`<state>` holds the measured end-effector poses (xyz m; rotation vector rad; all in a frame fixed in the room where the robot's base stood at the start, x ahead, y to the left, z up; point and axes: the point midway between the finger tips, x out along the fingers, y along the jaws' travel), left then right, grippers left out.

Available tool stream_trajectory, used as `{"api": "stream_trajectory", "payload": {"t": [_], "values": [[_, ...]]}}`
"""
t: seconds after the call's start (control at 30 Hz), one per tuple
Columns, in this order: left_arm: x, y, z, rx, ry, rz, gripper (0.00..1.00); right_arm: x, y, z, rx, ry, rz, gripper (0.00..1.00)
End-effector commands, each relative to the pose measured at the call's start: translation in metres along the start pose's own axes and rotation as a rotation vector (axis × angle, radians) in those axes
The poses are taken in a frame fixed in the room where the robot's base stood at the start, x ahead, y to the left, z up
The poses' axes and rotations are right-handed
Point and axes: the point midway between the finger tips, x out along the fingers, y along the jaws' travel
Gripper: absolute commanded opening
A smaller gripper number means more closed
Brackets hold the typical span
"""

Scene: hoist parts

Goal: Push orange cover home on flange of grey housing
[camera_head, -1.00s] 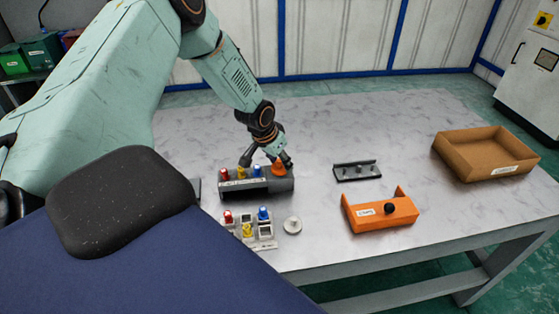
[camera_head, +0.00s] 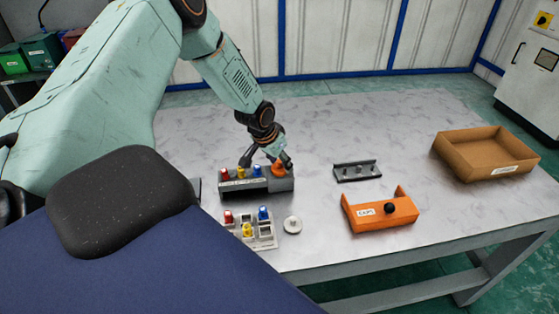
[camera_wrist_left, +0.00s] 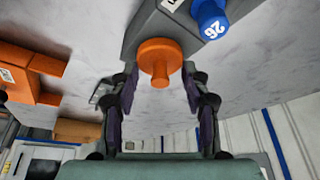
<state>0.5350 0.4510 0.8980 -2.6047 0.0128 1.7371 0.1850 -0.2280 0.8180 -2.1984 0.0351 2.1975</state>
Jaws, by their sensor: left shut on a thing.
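The orange cover (camera_head: 279,169) is a round disc with a stub. It sits at the right end of the grey housing (camera_head: 286,184), over its top; the flange under it is hidden. In the left wrist view the cover (camera_wrist_left: 160,58) lies against the housing (camera_wrist_left: 187,32), and I cannot tell whether any gap is left. My left gripper (camera_head: 272,161) points down at the cover and is shut on it. Its fingers (camera_wrist_left: 160,88) stand on either side of the stub in the left wrist view. My right gripper is not in view.
Red, yellow and blue plugs stand on the housing, the blue one (camera_wrist_left: 210,20) close beside the cover. In front are a plug tray (camera_head: 266,243) and a pale disc (camera_head: 292,225). To the right are a dark rack (camera_head: 357,175), an orange bracket (camera_head: 368,222) and a cardboard box (camera_head: 470,172).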

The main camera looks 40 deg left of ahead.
Motion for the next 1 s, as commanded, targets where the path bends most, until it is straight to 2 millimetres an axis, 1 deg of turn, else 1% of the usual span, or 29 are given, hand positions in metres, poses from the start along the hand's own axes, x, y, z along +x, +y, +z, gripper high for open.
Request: {"api": "stream_trajectory", "payload": {"t": [0.97,1.0], "values": [[0.0014,0.0000,0.0004,-0.001,0.000,0.000,0.23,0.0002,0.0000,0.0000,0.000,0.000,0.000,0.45],[0.0014,0.0000,0.0004,-0.001,0.000,0.000,0.48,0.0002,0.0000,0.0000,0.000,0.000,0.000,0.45]]}}
